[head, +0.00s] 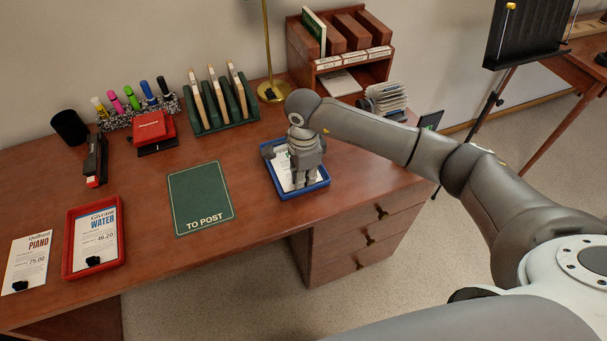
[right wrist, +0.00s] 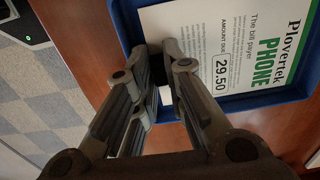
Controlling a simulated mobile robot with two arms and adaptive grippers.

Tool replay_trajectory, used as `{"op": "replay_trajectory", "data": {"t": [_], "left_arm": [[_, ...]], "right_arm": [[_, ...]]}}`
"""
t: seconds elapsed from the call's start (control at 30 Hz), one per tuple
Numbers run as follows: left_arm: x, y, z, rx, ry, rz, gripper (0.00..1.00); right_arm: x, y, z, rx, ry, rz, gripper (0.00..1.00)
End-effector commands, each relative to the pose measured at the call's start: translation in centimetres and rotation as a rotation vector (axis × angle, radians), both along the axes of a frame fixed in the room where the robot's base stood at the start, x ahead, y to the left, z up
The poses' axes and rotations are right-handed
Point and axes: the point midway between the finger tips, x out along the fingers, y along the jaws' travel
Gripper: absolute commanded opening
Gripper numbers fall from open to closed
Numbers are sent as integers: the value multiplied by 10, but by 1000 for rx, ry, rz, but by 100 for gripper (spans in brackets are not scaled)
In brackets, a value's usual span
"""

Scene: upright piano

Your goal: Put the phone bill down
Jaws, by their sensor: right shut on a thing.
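The phone bill (head: 283,171) is a white sheet with a green heading, lying within the blue tray (head: 322,183) on the desk. In the right wrist view the bill (right wrist: 205,28) reads "Plovertek PHONE", amount 29.50, inside the tray's blue rim (right wrist: 272,99). My right gripper (head: 303,183) points down over the tray and covers much of the sheet. Its fingers (right wrist: 160,75) are shut at the bill's bottom edge, on a dark part that they mostly hide. I cannot tell if the bill touches the tray floor. My left gripper is not in view.
A green "TO POST" mat (head: 200,195) lies left of the tray. A red tray (head: 70,262) holds the water bill, beside a piano bill (head: 27,262). Behind stand a green rack (head: 222,112), a lamp (head: 271,92) and a wooden sorter (head: 341,45). The desk's front edge is close.

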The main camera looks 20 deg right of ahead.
Motion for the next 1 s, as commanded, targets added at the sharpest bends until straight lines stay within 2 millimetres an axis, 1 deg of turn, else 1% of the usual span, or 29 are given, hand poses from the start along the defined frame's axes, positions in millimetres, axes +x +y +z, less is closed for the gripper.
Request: {"op": "replay_trajectory", "data": {"t": [0.13,0.27,0.3,0.43,0.8,0.87,0.9,1.0], "left_arm": [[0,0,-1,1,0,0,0],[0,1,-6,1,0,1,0],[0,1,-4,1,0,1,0],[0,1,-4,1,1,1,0],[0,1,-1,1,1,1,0],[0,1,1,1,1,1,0],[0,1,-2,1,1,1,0],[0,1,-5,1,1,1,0]], "right_arm": [[0,0,0,0,-1,0,0],[0,0,-4,0,-1,0,0],[0,0,-3,0,-1,0,16],[0,0,-2,0,0,0,32],[-1,0,-1,-1,3,0,33],[-1,0,3,-1,2,0,33],[0,0,7,-1,-1,1,33],[1,0,25,-1,-4,1,33]]}}
